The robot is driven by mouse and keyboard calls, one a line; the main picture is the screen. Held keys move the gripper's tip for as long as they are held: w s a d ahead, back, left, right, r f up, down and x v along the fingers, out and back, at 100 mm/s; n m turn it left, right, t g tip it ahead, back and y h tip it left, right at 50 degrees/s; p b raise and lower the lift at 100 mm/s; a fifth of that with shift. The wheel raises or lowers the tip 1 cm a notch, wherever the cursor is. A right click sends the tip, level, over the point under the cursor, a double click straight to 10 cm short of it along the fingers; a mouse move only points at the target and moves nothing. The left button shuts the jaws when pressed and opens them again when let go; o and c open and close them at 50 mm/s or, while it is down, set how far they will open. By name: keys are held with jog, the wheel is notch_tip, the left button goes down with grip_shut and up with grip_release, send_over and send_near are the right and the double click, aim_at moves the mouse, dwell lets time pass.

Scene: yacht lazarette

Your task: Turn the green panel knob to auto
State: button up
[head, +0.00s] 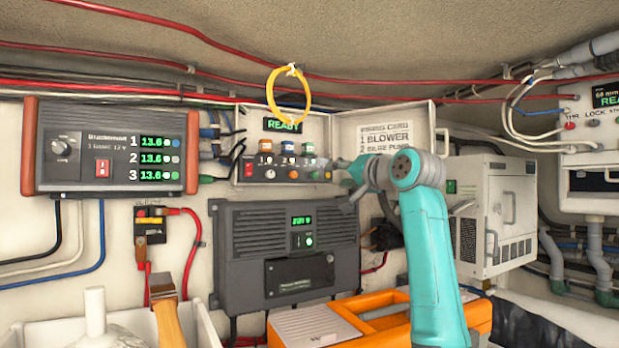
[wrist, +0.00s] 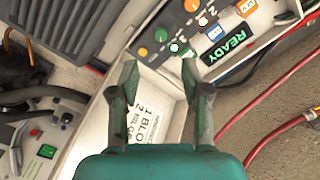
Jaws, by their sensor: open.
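The green knob (wrist: 161,35) is on the control panel (head: 240,145), in the row below the numbered lamps. In the wrist view it lies just beyond my fingertips, between an orange knob (wrist: 192,5) and a small yellow button (wrist: 143,52). Its pointer and the auto mark are too small to read. My gripper (wrist: 160,72) is open and empty, its two fingers apart and pointing at the panel without touching the knob. In the head view my gripper (head: 342,163) is at the panel's right end. The panel's display (wrist: 228,45) reads READY in green.
A panel cover (head: 384,132) with a printed card stands open right of the panel. A yellow cable loop (head: 288,94) hangs above it. A power supply (head: 110,150) is at left, a grey charger (head: 285,255) below. Red cables (wrist: 285,125) run close by.

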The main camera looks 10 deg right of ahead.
aim_at(315, 176)
jog(key=x, duration=1)
jog(key=shift+w, duration=0.1)
jog(key=shift+a, duration=0.1)
grip_shut()
